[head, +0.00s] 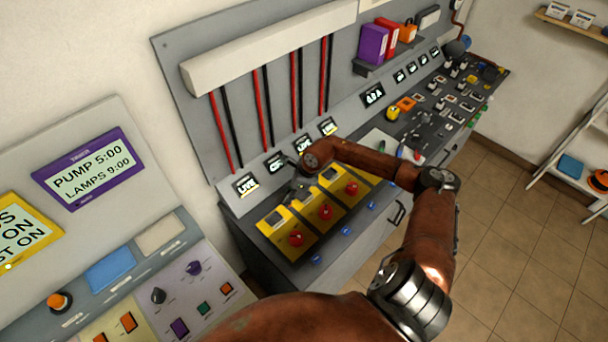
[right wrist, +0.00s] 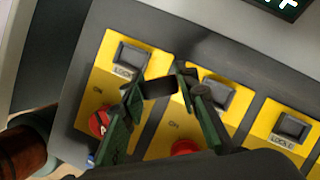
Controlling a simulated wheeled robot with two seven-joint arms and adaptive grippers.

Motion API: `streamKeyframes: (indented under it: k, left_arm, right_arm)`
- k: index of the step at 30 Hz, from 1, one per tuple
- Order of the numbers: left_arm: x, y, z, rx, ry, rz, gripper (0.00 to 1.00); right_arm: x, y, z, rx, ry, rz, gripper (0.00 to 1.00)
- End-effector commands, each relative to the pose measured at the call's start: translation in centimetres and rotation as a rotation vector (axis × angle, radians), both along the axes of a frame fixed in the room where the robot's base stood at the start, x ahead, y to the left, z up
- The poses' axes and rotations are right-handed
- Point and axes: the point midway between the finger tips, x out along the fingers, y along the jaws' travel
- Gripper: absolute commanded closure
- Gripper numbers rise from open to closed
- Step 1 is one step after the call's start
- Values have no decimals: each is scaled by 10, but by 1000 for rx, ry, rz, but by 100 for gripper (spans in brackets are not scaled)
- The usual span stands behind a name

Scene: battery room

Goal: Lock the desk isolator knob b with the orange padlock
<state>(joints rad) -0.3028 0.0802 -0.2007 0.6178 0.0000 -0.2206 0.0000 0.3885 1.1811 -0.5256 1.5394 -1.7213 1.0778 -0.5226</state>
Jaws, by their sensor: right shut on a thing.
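Three yellow isolator panels with red knobs stand in a row on the desk. The middle knob (head: 325,212), between the other two, also shows in the right wrist view (right wrist: 185,147); its lock letter is hidden there. Above it is a grey lock plate (right wrist: 217,95), partly covered by a finger. My right gripper (head: 302,188) is over the back of the panels. In the right wrist view its green fingers (right wrist: 158,92) are shut on a small dark block (right wrist: 160,87), above the panels. I cannot tell whether this is the padlock; no orange shows on it. My left gripper is not seen.
Small lit displays (head: 246,185) line the wall panel behind, one reading OFF. The left knob (head: 297,238) and right knob (head: 351,188) stand close by. A grey console (head: 140,262) is at left. Tiled floor (head: 500,220) is clear at right.

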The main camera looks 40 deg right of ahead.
Motion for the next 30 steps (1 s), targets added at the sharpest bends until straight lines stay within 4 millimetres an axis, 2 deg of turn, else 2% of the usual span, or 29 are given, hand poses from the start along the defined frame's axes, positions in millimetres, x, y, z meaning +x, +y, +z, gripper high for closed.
streamKeyframes:
  k: [1,6,12,20,30]
  left_arm:
    - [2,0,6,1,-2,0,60]
    - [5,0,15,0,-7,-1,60]
    - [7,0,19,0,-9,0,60]
    - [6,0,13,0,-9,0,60]
    - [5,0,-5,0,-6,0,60]
  right_arm:
    - [4,-16,5,-3,-2,-109,98]
    - [16,-57,11,-1,-1,-425,98]
    - [21,-84,15,2,0,-618,98]
    - [21,-88,6,3,2,-652,98]
    - [21,-88,-28,3,4,-650,98]
